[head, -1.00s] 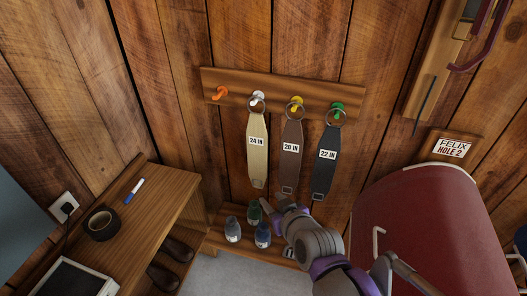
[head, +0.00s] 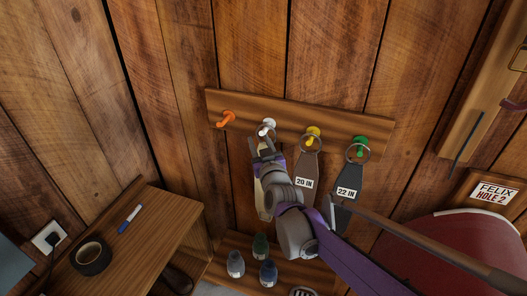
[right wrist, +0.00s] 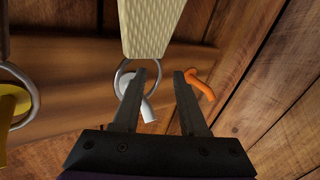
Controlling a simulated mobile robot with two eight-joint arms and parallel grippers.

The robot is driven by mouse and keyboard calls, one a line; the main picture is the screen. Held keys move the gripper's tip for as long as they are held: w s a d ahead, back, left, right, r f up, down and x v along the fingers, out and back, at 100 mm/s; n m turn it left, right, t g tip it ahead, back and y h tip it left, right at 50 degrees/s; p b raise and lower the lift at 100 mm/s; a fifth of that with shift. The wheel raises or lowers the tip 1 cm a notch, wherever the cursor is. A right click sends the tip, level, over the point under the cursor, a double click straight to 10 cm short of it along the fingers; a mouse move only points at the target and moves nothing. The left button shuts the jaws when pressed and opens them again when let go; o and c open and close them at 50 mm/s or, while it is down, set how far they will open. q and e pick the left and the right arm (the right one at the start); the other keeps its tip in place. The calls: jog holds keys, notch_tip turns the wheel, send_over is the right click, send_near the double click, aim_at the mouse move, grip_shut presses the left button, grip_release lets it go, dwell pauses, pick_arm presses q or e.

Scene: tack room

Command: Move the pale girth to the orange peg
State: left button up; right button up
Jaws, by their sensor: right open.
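The pale girth (head: 263,205) hangs by its metal ring from the white peg (head: 267,127), mostly hidden behind my right arm in the head view. In the right wrist view the woven pale girth (right wrist: 150,26) shows at the top, and its ring (right wrist: 128,72) is around the white peg (right wrist: 137,98). My right gripper (head: 266,146) is open and empty in front of the ring. In the right wrist view its fingers (right wrist: 162,76) reach beside the ring. The orange peg (head: 226,119) is bare at the left end of the board. My left gripper is not in view.
A brown girth (head: 306,163) hangs on the yellow peg and a dark one (head: 347,178) on the green peg, close to the right. Several bottles (head: 268,272) stand below. A bench with black tape (head: 91,257) is at left. The wall around the orange peg is clear.

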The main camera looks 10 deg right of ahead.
jog(key=shift+w, duration=0.85)
jog(key=shift+c, duration=0.3)
grip_shut()
dwell(0.5)
jog(key=shift+r, duration=0.1)
jog(key=shift+r+p, duration=0.55)
jog(key=shift+r, duration=0.2)
